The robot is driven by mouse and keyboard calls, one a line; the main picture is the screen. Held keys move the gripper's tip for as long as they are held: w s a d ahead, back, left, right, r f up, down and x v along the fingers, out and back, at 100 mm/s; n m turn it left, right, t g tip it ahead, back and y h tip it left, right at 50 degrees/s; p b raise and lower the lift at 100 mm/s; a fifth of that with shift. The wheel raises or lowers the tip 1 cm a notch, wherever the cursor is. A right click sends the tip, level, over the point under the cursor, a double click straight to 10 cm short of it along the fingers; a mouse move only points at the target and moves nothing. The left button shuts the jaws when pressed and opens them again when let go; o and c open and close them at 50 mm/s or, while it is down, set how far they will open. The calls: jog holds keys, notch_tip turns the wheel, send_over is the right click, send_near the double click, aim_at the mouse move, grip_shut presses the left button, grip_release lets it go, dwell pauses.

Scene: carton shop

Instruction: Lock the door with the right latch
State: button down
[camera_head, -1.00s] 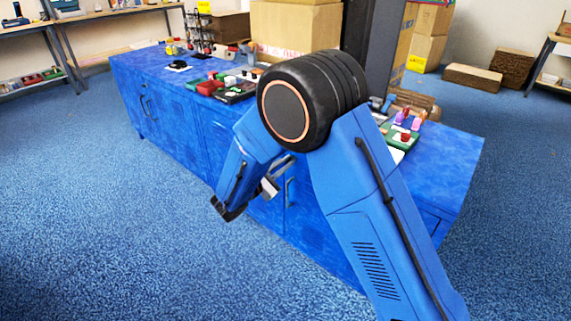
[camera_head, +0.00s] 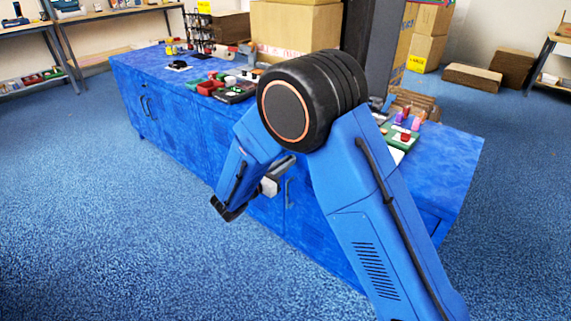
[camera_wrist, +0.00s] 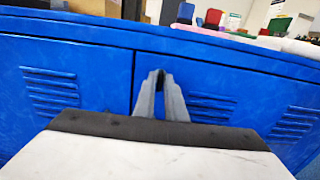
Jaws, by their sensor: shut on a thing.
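The blue cabinet (camera_head: 462,165) has flat doors with vent slots. In the wrist view the right door (camera_wrist: 235,82) and the left door (camera_wrist: 90,60) meet at an upright seam. My gripper (camera_wrist: 160,76) is at the upper part of the right door, just right of the seam, its two grey fingers close together. It is shut on the right latch, which the fingers hide almost wholly. In the head view my gripper (camera_head: 289,161) is against the cabinet front, above a door handle (camera_head: 288,192), and my arm hides part of it.
The cabinet top bears red and green trays (camera_head: 210,86), bottles and small goods. Large cartons (camera_head: 297,28) stand behind it. Blue carpet (camera_head: 90,200) in front of the cabinet is clear.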

dwell(0.3)
jog(key=c, duration=1.9)
grip_release()
jog(key=shift+a, duration=0.1)
jog(key=v, duration=1.7)
jog(key=shift+s+a+f, duration=0.1)
jog(key=shift+s, duration=0.05)
